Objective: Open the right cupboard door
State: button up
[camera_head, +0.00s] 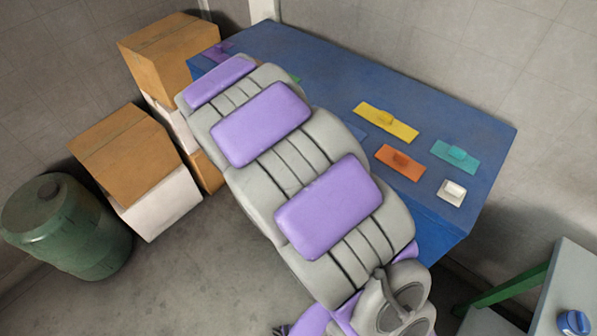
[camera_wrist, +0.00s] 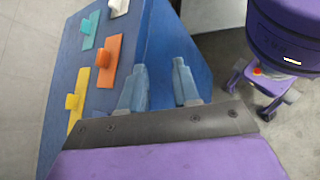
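The blue cupboard (camera_head: 330,65) stands against the back wall in the head view, with my purple and grey body and arm across most of its front. A strip of its front (camera_head: 437,236) shows at the lower right. In the wrist view the cupboard top fills the left and its blue front face (camera_wrist: 178,40) lies behind the fingers. I cannot make out a door edge or handle. My gripper (camera_wrist: 159,68) has its two blue-grey fingers apart with nothing between them. It is close to the front face; contact cannot be told. The gripper is not clear in the head view.
On the cupboard top lie a yellow (camera_head: 386,123), an orange (camera_head: 400,162) and a teal handled block (camera_head: 455,155), and a white piece (camera_head: 452,192). Boxes (camera_head: 125,155) and a green barrel (camera_head: 65,225) stand left. A grey table (camera_head: 572,285) stands right.

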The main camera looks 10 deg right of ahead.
jog(key=w+a+f+n+t+h+b, duration=0.1)
jog(key=w+a+f+n+t+h, duration=0.6)
jog(key=w+f, duration=0.6)
jog(key=w+a+f+n+t+y+b, duration=0.1)
jog(key=a+f+n+t, duration=0.55)
jog(key=a+f, duration=0.65)
jog(key=shift+n+g, duration=0.75)
jog(key=b+x, duration=0.1)
jog(key=x, duration=0.4)
jog(key=b+x, duration=0.1)
jog(key=x, duration=0.5)
jog(key=r+b+x, duration=0.1)
jog(key=x, duration=0.4)
jog(key=shift+w+d, duration=0.2)
jog(key=shift+w, duration=0.2)
jog(key=shift+w+a+r, duration=0.1)
jog(key=shift+a+r, duration=0.05)
jog(key=shift+a, duration=0.35)
jog(key=shift+d, duration=0.5)
jog(key=c, duration=0.3)
grip_shut()
jog(key=shift+a, duration=0.15)
